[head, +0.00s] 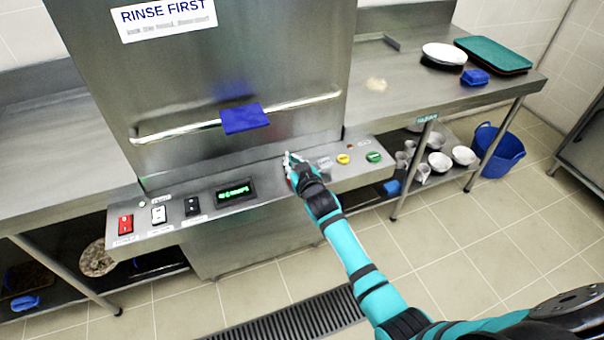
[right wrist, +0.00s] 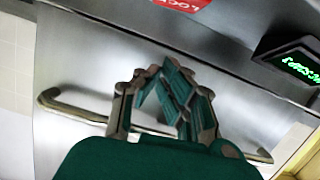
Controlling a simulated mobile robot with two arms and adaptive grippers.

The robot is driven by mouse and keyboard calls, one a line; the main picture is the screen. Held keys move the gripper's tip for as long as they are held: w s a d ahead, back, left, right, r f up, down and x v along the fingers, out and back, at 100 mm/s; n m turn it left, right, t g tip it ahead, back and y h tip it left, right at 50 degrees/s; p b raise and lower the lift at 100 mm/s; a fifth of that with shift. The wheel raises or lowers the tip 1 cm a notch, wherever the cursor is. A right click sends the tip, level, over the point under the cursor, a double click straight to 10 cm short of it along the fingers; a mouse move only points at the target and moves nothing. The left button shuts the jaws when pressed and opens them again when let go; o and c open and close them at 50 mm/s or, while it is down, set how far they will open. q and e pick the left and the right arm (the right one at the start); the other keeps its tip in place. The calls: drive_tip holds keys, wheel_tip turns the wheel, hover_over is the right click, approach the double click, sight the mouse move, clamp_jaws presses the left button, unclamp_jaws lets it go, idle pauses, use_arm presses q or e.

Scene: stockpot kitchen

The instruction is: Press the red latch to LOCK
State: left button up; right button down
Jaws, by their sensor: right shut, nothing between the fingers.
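A red part marked with what reads as LOCK, upside down, shows at the top edge of the right wrist view (right wrist: 182,4); most of it is cut off. In the head view my right gripper (head: 290,160) is at the sloped control panel (head: 270,193), right of the green display, and covers that spot. A little red shows beside its fingers. My right gripper also shows in the right wrist view (right wrist: 160,72), its fingers together and empty. I cannot tell whether it touches the red part. My left gripper is not in view.
On the panel are a red switch (head: 125,223), a white switch (head: 158,213), a green display (head: 236,192), a yellow button (head: 343,158) and a green button (head: 373,156). A door handle bar (head: 180,131) runs above. A steel counter (head: 420,100) stands right.

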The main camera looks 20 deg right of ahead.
drive_tip(key=v, duration=0.9)
drive_tip(key=shift+s+f+b, duration=0.3)
drive_tip(key=shift+f, duration=0.05)
drive_tip(key=shift+a, duration=0.1)
